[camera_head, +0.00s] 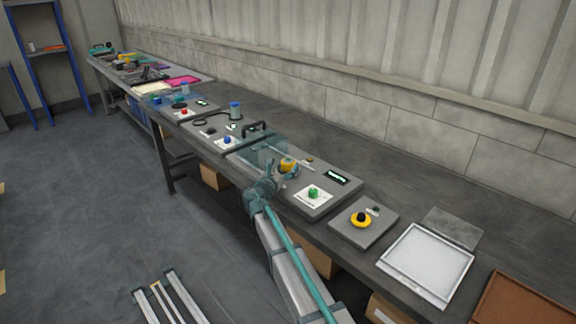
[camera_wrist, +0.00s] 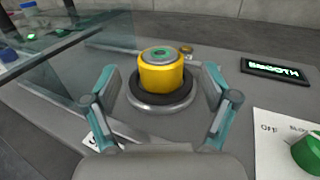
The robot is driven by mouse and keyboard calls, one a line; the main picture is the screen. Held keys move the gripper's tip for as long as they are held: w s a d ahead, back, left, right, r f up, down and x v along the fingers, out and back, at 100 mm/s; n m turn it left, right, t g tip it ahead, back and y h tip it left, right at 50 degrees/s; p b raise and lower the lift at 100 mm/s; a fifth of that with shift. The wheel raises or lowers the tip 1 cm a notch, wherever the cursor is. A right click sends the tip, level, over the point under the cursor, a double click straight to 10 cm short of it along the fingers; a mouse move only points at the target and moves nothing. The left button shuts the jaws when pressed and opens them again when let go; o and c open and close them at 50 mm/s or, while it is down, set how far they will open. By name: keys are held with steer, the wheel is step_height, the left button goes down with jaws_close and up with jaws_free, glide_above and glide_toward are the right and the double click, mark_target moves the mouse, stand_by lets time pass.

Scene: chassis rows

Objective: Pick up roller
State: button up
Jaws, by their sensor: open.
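The roller, a yellow cylinder with a teal ring on its top (camera_wrist: 161,72), stands upright on a dark pad with a silver rim (camera_wrist: 160,105) in the wrist view. In the head view the roller (camera_head: 287,163) shows small beside the end of my arm. My gripper (camera_wrist: 161,92) is open, with one teal-and-grey finger on each side of the roller in the picture. Nothing is held. The roller's lowest part sits against the dark pad.
A clear panel (camera_wrist: 65,65) stands close on the left of my gripper. A green knob (camera_wrist: 307,152) on a white plate and a lit display (camera_wrist: 275,69) are on the right. A yellow-and-black button (camera_head: 361,219) and a white tray (camera_head: 428,262) lie farther right on the bench.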

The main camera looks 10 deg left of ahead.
mark_target(288, 160)
steer(key=p+x, duration=0.1)
steer(key=x, duration=0.4)
steer(key=shift+r, duration=0.1)
steer(key=c, duration=1.3)
steer(key=shift+c, duration=0.7)
steer(key=shift+r, duration=0.1)
